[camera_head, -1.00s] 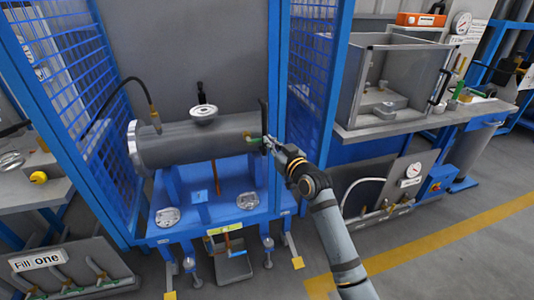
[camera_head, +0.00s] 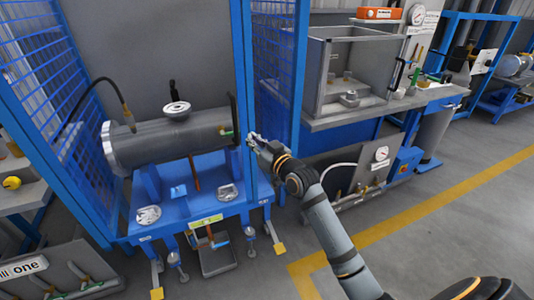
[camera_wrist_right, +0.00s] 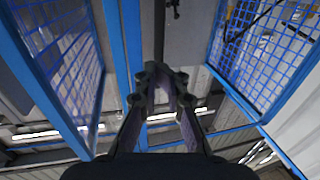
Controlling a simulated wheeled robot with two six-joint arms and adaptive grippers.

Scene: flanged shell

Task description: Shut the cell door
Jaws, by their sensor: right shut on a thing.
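The cell is a blue frame with mesh panels around a blue bench. The cell door appears to be the blue mesh panel (camera_head: 274,62) right of the grey shell, standing open at an angle. Its near blue upright (camera_head: 243,75) shows in front of the shell's right end. My right gripper (camera_head: 252,139) is at this upright, shut on what appears to be the door handle. The fingers hide the held part in the head view. In the right wrist view a dark upright bar (camera_wrist_right: 159,35) runs down to my gripper's fingertips (camera_wrist_right: 162,80). My left gripper is not in view.
The grey flanged shell (camera_head: 165,140) lies on the blue bench (camera_head: 180,215). Another mesh panel (camera_head: 55,100) stands at the left. A grey workbench with a clear-fronted box (camera_head: 350,75) stands behind my right arm. Open floor (camera_head: 450,230) lies at the right.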

